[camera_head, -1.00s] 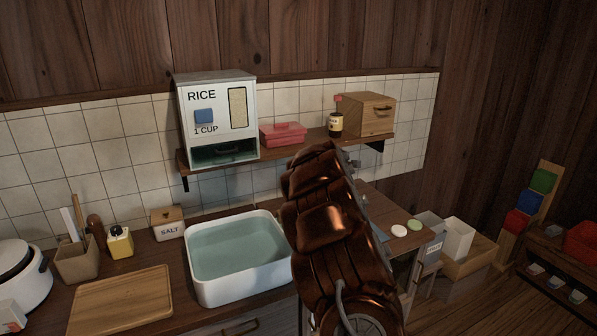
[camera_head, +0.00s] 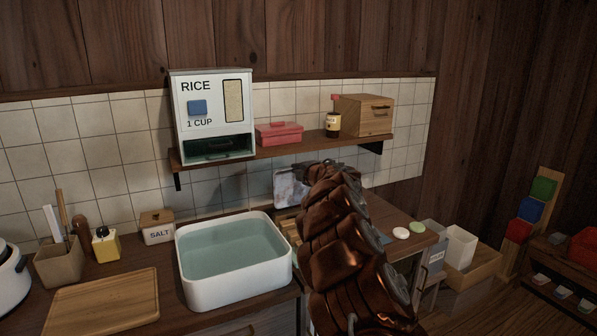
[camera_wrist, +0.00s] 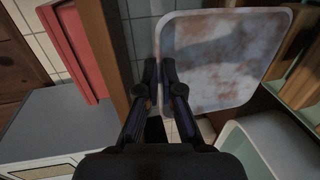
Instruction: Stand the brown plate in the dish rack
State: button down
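The plate (camera_wrist: 222,58) is a rounded square, mottled white and brown. In the wrist view, my gripper (camera_wrist: 160,68) is shut on its left edge. In the head view the plate (camera_head: 290,188) is raised and tilted steeply, under the shelf and left of my arm, which hides part of it. Wooden slats that look like the dish rack (camera_head: 289,229) show on the counter right of the sink, mostly hidden by my arm. Wooden slats also show in the wrist view (camera_wrist: 304,75) at the right, beyond the plate. My fingertips are hidden in the head view.
The white water-filled basin (camera_head: 235,296) is left of my arm. The wall shelf (camera_head: 285,148), with a rice dispenser (camera_head: 213,115), red box (camera_head: 279,134) and wooden box (camera_head: 364,115), overhangs the plate area. Two small discs (camera_head: 400,232) lie on the counter at right.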

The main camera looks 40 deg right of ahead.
aim_at(296, 193)
jog(key=shift+f+b, duration=2.4)
jog(key=shift+f, duration=0.4)
jog(key=shift+r, duration=0.1)
jog(key=shift+d+f+b, duration=0.1)
jog(key=shift+f+b, duration=0.8)
jog(key=shift+f, duration=1.1)
dwell(0.8)
jog(key=c, duration=1.2)
grip_release()
jog(key=shift+c, duration=0.2)
jog(key=shift+s, duration=0.1)
jog(key=v, duration=1.1)
jog(key=shift+s, duration=0.35)
